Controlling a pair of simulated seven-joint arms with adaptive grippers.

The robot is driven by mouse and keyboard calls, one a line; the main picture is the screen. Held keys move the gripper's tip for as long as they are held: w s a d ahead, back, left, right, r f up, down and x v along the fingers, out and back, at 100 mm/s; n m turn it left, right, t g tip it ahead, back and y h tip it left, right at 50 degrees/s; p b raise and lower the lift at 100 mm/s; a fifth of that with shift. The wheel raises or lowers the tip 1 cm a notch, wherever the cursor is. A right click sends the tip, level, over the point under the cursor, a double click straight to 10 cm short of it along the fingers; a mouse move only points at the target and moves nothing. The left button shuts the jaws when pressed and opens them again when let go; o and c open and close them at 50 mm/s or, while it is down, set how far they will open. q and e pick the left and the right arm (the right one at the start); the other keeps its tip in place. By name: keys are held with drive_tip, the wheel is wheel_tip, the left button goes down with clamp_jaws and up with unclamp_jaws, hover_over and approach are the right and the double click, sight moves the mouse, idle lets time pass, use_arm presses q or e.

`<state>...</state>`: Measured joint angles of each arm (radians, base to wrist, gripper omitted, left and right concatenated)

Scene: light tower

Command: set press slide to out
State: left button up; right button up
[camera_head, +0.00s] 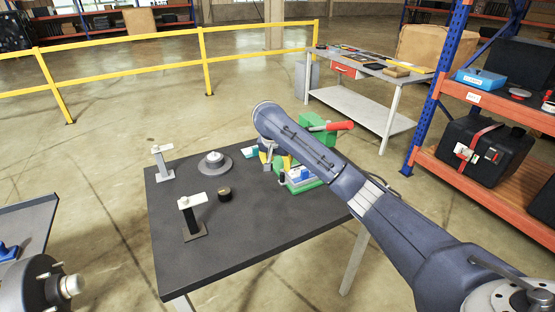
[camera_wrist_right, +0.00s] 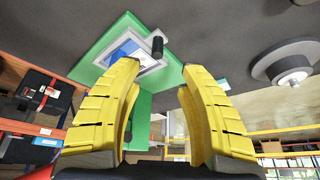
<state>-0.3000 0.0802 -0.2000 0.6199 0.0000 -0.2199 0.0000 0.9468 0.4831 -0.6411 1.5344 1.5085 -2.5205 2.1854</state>
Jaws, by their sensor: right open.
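The green press (camera_head: 318,135) with a red handle (camera_head: 340,126) stands at the right side of the dark table. Its slide (camera_head: 302,178), a pale and blue plate with a black knob (camera_head: 282,178), sits low on the green base. In the right wrist view the slide (camera_wrist_right: 126,50) and the knob (camera_wrist_right: 157,45) show above the fingers. My right gripper (camera_head: 276,163), with yellow fingers, is open and empty beside the knob; in the wrist view the knob is just beyond the gap between the fingertips (camera_wrist_right: 160,72). My arm hides part of the press. My left gripper is out of view.
The dark table (camera_head: 240,235) also bears a round grey fixture (camera_head: 214,164), a small black cylinder (camera_head: 224,195) and two white-topped stands (camera_head: 162,160) (camera_head: 191,215). The table's front is clear. An orange shelf (camera_head: 500,110) stands at right.

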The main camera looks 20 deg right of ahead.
drive_tip(key=shift+v, duration=1.4)
